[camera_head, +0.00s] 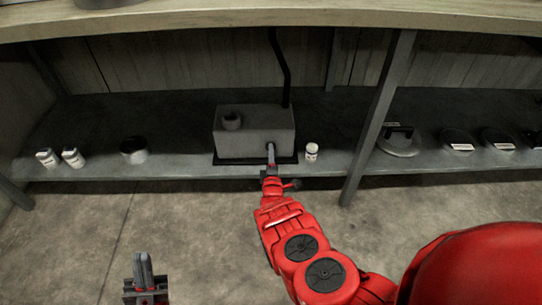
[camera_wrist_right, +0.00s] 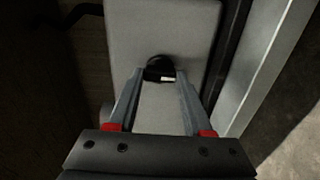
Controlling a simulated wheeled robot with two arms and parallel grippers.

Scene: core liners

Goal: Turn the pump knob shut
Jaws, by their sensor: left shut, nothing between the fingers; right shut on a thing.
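The pump (camera_head: 252,142) is a grey box on the low shelf under the counter, with a round cap on top and a black hose rising behind it. Its dark knob (camera_wrist_right: 159,66) is on the pump's face (camera_wrist_right: 160,115) in the right wrist view. My right gripper (camera_wrist_right: 160,78) is shut on the knob, one fingertip on each side. In the head view my right gripper (camera_head: 270,152) reaches the pump's front, and the knob is hidden there. My left gripper (camera_head: 143,262) is shut and empty, low over the floor at the left.
On the shelf (camera_head: 190,167) stand a small white container (camera_head: 311,151), a dark pot (camera_head: 133,150), white bottles (camera_head: 72,157) and a round lidded thing (camera_head: 398,141). A slanted grey post (camera_head: 378,115) stands right of the pump. The concrete floor (camera_head: 70,230) in front is clear.

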